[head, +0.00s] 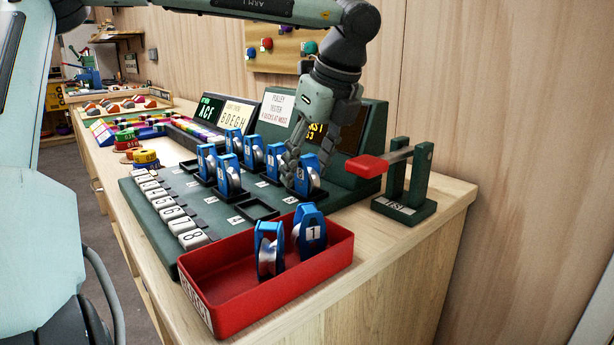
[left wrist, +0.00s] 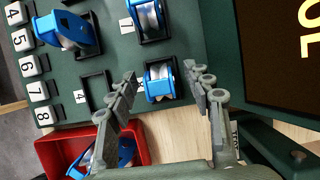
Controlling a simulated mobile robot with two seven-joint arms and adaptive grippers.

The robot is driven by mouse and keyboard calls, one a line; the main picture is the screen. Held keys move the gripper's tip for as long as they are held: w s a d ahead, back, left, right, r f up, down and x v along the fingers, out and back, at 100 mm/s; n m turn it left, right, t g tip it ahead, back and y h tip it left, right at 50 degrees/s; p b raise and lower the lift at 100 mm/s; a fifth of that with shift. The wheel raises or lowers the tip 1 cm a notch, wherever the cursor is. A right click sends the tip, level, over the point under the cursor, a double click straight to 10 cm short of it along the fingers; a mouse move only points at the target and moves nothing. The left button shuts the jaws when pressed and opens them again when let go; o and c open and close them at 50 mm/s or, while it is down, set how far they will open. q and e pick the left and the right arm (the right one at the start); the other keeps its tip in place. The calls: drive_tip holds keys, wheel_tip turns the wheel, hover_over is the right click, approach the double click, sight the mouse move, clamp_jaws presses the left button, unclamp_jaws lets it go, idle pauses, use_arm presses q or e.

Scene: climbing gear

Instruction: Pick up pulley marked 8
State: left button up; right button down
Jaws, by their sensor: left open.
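A blue pulley with a silver wheel (head: 313,180) stands upright in a slot at the right end of the green board. Its white tag is small and partly covered; it looks like an 8, but I cannot read it surely. My left gripper (head: 305,163) is open above this pulley, fingers pointing down around it. In the left wrist view the pulley (left wrist: 160,84) lies between the two spread fingers (left wrist: 160,72), with gaps on both sides. My right gripper is not in view.
Several other blue pulleys (head: 228,178) stand in the board's (head: 150,210) slots. A red tray (head: 330,262) in front holds two pulleys, one marked 1. A red-handled test lever (head: 368,166) stands to the right. The tester screen housing (head: 372,140) is close behind the gripper.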

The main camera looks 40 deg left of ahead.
use_arm(q)
clamp_jaws()
drive_tip(key=shift+r, duration=0.2)
